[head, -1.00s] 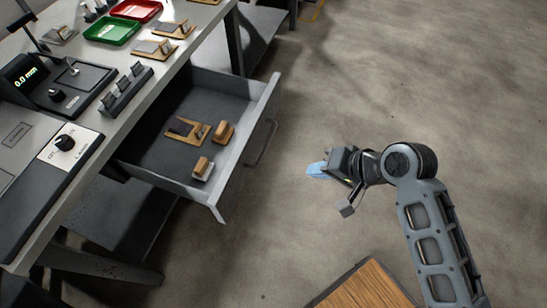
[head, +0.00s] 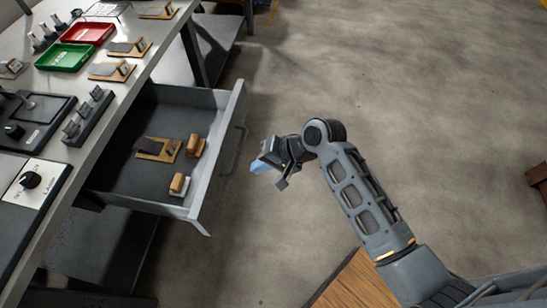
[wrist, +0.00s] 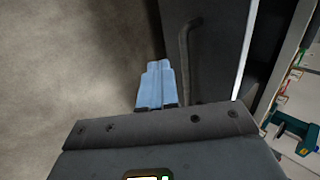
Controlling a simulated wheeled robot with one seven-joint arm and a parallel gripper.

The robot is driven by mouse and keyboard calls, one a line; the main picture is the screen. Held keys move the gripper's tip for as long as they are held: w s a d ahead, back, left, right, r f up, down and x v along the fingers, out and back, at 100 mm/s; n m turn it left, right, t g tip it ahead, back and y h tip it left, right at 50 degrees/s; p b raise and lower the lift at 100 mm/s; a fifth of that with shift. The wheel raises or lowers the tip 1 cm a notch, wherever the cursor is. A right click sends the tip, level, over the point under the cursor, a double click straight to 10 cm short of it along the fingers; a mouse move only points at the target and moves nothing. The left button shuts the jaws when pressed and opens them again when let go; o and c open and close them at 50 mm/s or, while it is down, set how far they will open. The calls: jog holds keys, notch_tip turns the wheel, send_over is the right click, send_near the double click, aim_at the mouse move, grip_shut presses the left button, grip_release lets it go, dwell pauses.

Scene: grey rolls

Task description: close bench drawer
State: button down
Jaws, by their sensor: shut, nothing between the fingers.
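The bench drawer (head: 160,120) is pulled out from under the bench in the head view, with several small wood and grey blocks inside. Its front panel (head: 222,150) faces right and carries a dark bar handle (head: 240,145). My gripper (head: 257,167) is shut and empty, its blue fingers just right of the drawer front, near the handle's lower end. In the wrist view the shut blue fingers (wrist: 156,84) point toward the drawer front (wrist: 212,50), with the handle (wrist: 184,55) close to their right. I cannot tell whether they touch it.
The bench top (head: 110,105) carries a green tray (head: 64,57), a red tray (head: 88,33), wooden blocks and instruments. A wooden surface (head: 350,282) lies at the bottom. Open concrete floor (head: 400,80) spreads to the right.

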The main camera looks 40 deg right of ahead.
jog(key=shift+w+a+f, duration=0.1)
jog(key=shift+w+a, duration=0.4)
jog(key=shift+w, duration=0.2)
jog(key=shift+w+a+f, duration=0.1)
jog(key=shift+w+a, duration=0.4)
jog(key=shift+w, duration=0.2)
jog(key=b, duration=0.7)
send_over(150, 162)
jog(key=shift+s+f, duration=0.1)
jog(key=shift+f, duration=0.05)
jog(key=shift+w+a+r, duration=0.2)
jog(key=shift+w+a, duration=0.1)
jog(key=shift+w, duration=0.05)
jog(key=shift+r, duration=0.1)
